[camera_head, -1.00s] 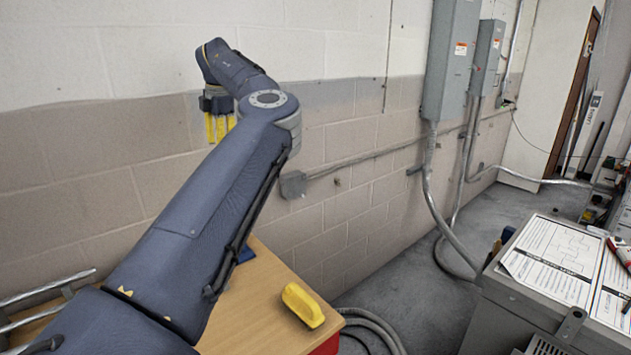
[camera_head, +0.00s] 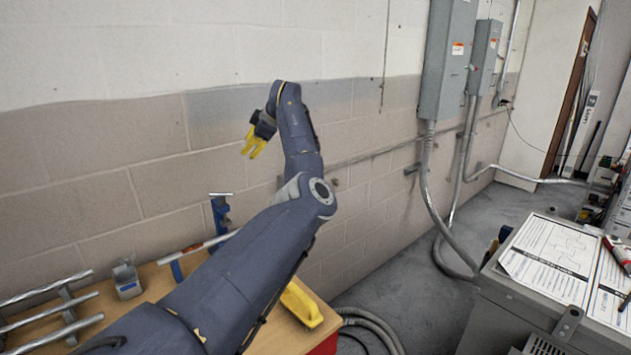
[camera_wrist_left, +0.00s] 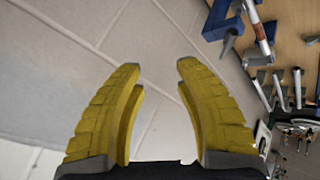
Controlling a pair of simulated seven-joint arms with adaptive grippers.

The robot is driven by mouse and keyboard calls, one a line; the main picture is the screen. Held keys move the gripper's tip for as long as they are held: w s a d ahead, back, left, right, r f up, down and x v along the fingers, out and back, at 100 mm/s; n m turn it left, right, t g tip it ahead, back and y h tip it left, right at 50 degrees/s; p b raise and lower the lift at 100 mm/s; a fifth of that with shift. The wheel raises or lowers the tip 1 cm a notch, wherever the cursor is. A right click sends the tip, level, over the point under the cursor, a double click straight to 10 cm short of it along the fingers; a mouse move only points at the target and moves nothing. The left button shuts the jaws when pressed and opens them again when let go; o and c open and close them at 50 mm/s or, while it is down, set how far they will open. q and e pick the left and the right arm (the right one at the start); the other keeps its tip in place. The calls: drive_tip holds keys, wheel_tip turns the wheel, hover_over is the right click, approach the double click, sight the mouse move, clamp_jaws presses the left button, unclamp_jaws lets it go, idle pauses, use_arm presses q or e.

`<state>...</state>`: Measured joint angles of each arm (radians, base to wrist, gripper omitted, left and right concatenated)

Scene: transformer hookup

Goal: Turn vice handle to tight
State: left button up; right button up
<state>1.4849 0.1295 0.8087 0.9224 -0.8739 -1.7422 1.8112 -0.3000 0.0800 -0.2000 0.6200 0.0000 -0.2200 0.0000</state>
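A blue vice (camera_head: 220,212) stands at the back of the wooden bench, partly behind my left arm. A short grey bar (camera_head: 220,194) crosses its top; it may be the handle. A metal pipe (camera_head: 205,245) runs beside its lower part. My left gripper (camera_head: 254,144) has yellow fingers and hangs in the air in front of the wall, above and right of the vice. In the left wrist view its fingers (camera_wrist_left: 158,66) are apart with nothing between them. The blue vice (camera_wrist_left: 222,22) shows there at the top right, clear of the fingers. My right gripper is not in view.
On the bench (camera_head: 150,283) are a metal rack of pipes (camera_head: 62,305), a small grey box (camera_head: 126,279) and a yellow object (camera_head: 302,304) at the right corner. The block wall (camera_head: 110,180) is close behind. A grey cabinet (camera_head: 500,310) stands right.

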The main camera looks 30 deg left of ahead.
use_arm(q)
drive_tip(key=w+d+f+m+t+y, duration=0.3)
drive_tip(key=w+d+f+m+t, duration=0.1)
drive_tip(key=w+d+f+m, duration=0.7)
drive_tip(key=w+d+f, duration=0.2)
drive_tip(key=w+d, duration=0.1)
drive_tip(key=shift+d+f, duration=0.3)
drive_tip(key=shift+f, duration=0.05)
drive_tip(key=shift+w, duration=0.1)
idle(0.4)
